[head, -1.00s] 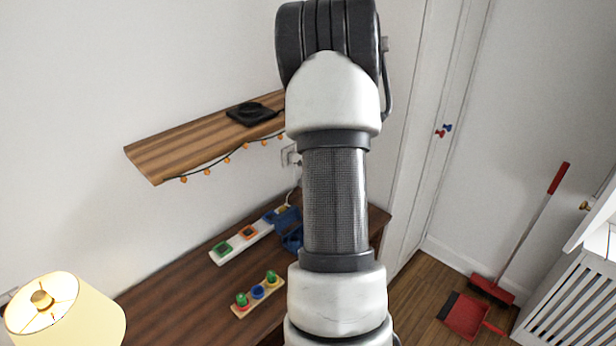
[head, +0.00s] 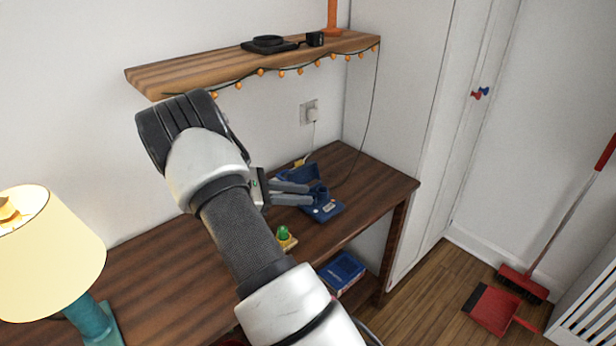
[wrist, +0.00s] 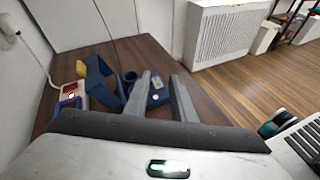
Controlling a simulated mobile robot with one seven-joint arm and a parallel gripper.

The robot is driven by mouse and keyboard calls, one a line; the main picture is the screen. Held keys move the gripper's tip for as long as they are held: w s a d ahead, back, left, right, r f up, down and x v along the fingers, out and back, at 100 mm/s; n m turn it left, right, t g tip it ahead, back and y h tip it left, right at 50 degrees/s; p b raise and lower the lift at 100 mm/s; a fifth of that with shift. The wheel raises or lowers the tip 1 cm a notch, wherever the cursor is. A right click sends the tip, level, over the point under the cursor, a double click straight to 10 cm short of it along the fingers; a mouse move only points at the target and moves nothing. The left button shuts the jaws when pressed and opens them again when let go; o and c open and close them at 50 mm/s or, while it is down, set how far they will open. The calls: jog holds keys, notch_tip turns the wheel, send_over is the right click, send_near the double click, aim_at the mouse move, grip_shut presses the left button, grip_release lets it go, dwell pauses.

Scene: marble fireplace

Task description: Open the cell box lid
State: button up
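A blue box-like device (head: 326,208) sits on the dark wooden desk, near its right end. It has an upright blue part behind its base and a round cup-like part; I take it as the cell box but cannot tell which part is the lid.
A wooden shelf (head: 190,75) with string lights hangs above the desk (head: 150,265). A lamp (head: 50,250) stands at left. A small block with a green peg (head: 284,236) is partly behind my arm.

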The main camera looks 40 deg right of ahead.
aim_at(304, 174)
jog(key=w+a+r+n+t+h+b, duration=0.1)
jog(key=w+a+n+t+h, duration=0.15)
jog(key=w+n, duration=0.25)
jog(key=w+a+n+t+h+b, duration=0.1)
jog(key=w+a+n+t+h, duration=0.15)
jog(key=w+n, duration=0.25)
jog(key=w+d+b, duration=0.1)
jog(key=d+b, duration=0.1)
jog(key=d, duration=1.4)
jog(key=shift+w+d+r+t+b, duration=0.2)
jog(key=shift+w+d+t+b, duration=0.1)
jog(key=shift+d+t+b, duration=0.1)
grip_shut()
